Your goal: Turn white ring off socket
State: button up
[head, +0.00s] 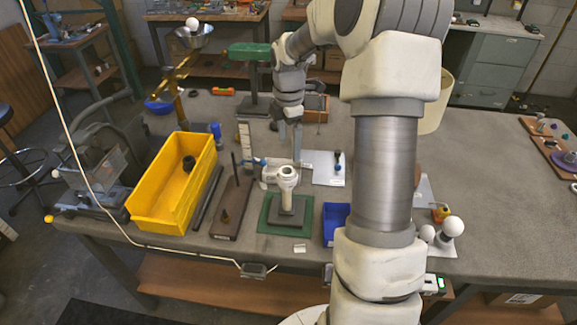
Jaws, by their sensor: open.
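The lamp socket stands upright on a dark square base (287,211) on a green mat (268,222). A white ring (288,173) sits around the top of the socket, with a dark opening in its middle. My gripper (290,148) points down, behind and a little above the ring in this view. It is open, and I see nothing between its fingers. The fingers look small and partly merge with the pale things behind them. I cannot tell how far the fingertips are from the ring.
A yellow bin (158,203) holding a dark round part stands left of a brown board (232,205) with a thin rod. A small blue bin (335,219) stands right of the mat. White bulbs (452,227) lie further right. My arm hides part of the table, whose right side has free room.

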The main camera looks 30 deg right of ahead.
aim_at(288, 168)
notch_tip(288, 168, down, 10)
jog(key=shift+f, duration=0.1)
dwell(0.4)
jog(key=c, duration=1.5)
jog(key=shift+r+n+p, duration=0.2)
jog(key=shift+n+p, duration=0.6)
jog(key=shift+c, duration=0.2)
jog(key=n+p, duration=0.2)
jog(key=n, duration=0.2)
jog(key=shift+w, duration=0.1)
jog(key=shift+f+n+p, duration=0.1)
jog(key=shift+n+p, duration=0.35)
jog(key=shift+n, duration=0.25)
